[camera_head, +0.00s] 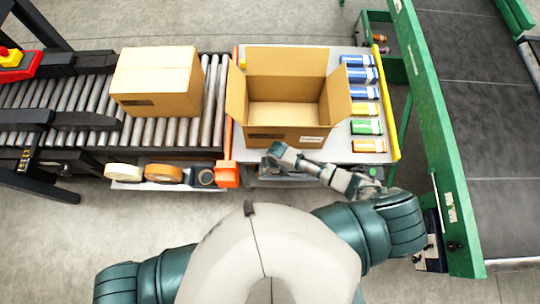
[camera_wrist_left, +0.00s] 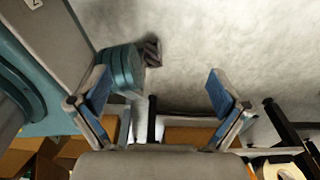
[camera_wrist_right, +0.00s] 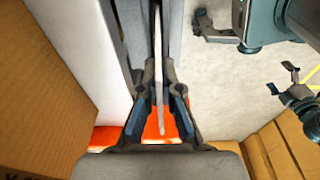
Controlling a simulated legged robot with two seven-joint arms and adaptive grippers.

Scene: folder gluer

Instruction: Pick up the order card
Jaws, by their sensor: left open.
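A thin pale upright sheet, which looks like the order card (camera_wrist_right: 159,75), shows edge-on in the right wrist view. It stands between grey walls beneath the packing table. My right gripper (camera_wrist_right: 159,72) has its fingers drawn together on both sides of the sheet. In the head view my right gripper (camera_head: 276,158) is at the table's front edge, below the open box; the card cannot be made out there. My left gripper (camera_wrist_left: 158,75) is open and empty over the floor, and it is out of the head view.
An open carton (camera_head: 285,134) stands on the table (camera_head: 340,150), with several coloured packs (camera_head: 365,92) to its right. A closed carton (camera_head: 157,80) sits on the roller conveyor (camera_head: 60,94). Tape rolls (camera_head: 163,173) and an orange block (camera_head: 227,174) are along the front. A green-framed conveyor (camera_head: 440,130) is at right.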

